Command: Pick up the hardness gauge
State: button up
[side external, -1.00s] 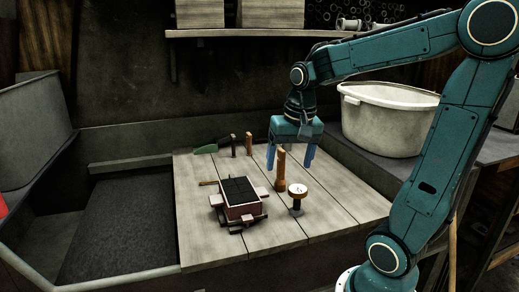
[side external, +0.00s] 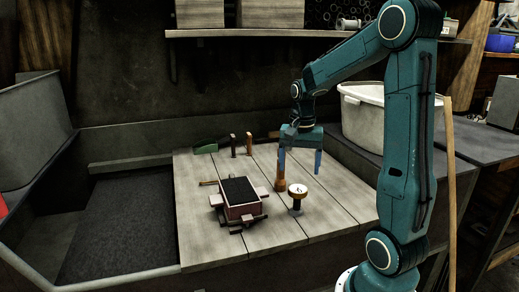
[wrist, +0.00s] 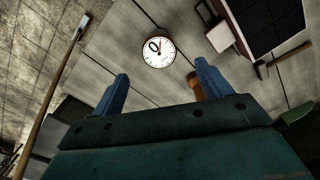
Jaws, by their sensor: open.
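The hardness gauge (side external: 297,191) stands upright on the wooden board, with a round white dial on top and a dark stem below. In the wrist view its dial (wrist: 159,52) faces the camera, beyond the fingertips and roughly between them. My gripper (side external: 300,172) is open and empty, with blue fingers pointing down, above the board and behind the gauge. In the wrist view the fingers of my gripper (wrist: 164,75) are spread wide and apart from the gauge. The gauge's stem is hidden below its dial there.
A brown wooden cylinder (side external: 281,180) stands close to the gauge's left, beside a gripper finger. A moulding flask (side external: 240,211) with dark sand sits further left. A green-bladed trowel (side external: 205,149) and upright tools (side external: 248,144) are behind. A white tub (side external: 361,119) stands back right. The board's front right is clear.

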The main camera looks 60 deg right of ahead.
aim_at(298, 188)
jog(key=shift+f, duration=3.6)
jog(key=shift+a+f, duration=0.1)
jog(key=shift+f, duration=2.5)
jog(key=c, duration=1.3)
